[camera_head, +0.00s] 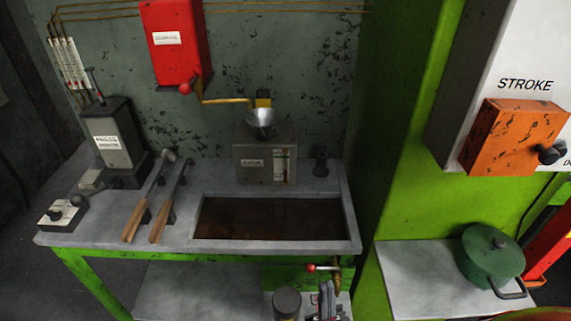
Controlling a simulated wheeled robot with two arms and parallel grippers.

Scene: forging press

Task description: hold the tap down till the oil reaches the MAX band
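A red oil tank (174,45) hangs on the back wall. Its tap has a red ball knob (185,88) low on its front, and a brass spout (227,101) runs right towards a metal funnel (263,120). The funnel sits on a grey box (263,150) with a narrow sight gauge (281,166) on its front. The oil level and MAX band are too small to read. My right gripper (326,300) is low at the bottom edge, far below the tank tap. Its finger gap is unclear. My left gripper is not in view.
A sunken basin (350,228) fills the bench front. A second red-knobbed tap (311,268) sits below it, close above my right gripper, beside a grey cylinder (287,303). Wooden-handled tools (160,220) lie left. A green pot (490,256) stands on the right shelf.

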